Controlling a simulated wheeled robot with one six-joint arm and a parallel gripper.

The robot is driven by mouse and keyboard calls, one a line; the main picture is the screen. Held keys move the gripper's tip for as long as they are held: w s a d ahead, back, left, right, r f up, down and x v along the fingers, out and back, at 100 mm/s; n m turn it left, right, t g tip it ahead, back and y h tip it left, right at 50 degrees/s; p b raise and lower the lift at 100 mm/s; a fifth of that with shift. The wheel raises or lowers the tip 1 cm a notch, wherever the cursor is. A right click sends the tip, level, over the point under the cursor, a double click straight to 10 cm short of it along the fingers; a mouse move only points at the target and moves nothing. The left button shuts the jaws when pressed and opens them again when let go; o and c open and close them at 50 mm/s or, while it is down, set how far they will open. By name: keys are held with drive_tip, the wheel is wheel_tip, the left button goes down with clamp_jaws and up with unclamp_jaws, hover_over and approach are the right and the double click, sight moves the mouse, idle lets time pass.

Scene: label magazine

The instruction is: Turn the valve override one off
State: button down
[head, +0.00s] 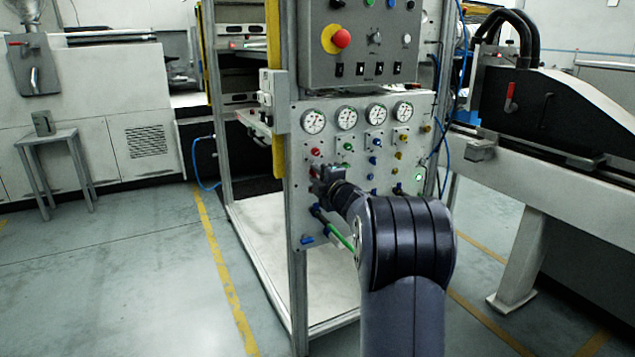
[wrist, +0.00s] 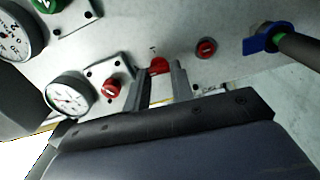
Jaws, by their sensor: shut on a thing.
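A red knob (wrist: 159,65) on the grey valve panel (head: 330,262) sits between the two fingertips of my gripper (wrist: 160,76) in the wrist view. My gripper is shut on this knob, with a finger on either side of it. A small mark stands on the panel beside the knob, too small to read. In the head view my gripper (head: 322,182) reaches the left part of the panel and hides the held knob. A red knob (head: 316,152) shows just above it. In the wrist view, one red knob (wrist: 113,88) lies left of my fingers and another (wrist: 206,47) lies right.
Several pressure gauges (head: 347,117) line the panel's top, with green, blue and yellow knobs below. A blue valve handle (wrist: 266,38) with a dark pipe is close on the right in the wrist view. A control box (head: 360,50) with a red emergency button (head: 341,38) hangs above.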

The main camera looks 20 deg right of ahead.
drive_tip(key=shift+n, duration=0.5)
drive_tip(key=c, duration=1.2)
unclamp_jaws()
drive_tip(key=s, duration=1)
drive_tip(key=shift+s+d+p, duration=0.2)
drive_tip(key=shift+s+p, duration=0.2)
drive_tip(key=w, duration=0.5)
drive_tip(key=w+b, duration=0.1)
drive_tip(key=w, duration=0.5)
drive_tip(key=shift+a, duration=0.2)
drive_tip(key=shift+s, duration=0.15)
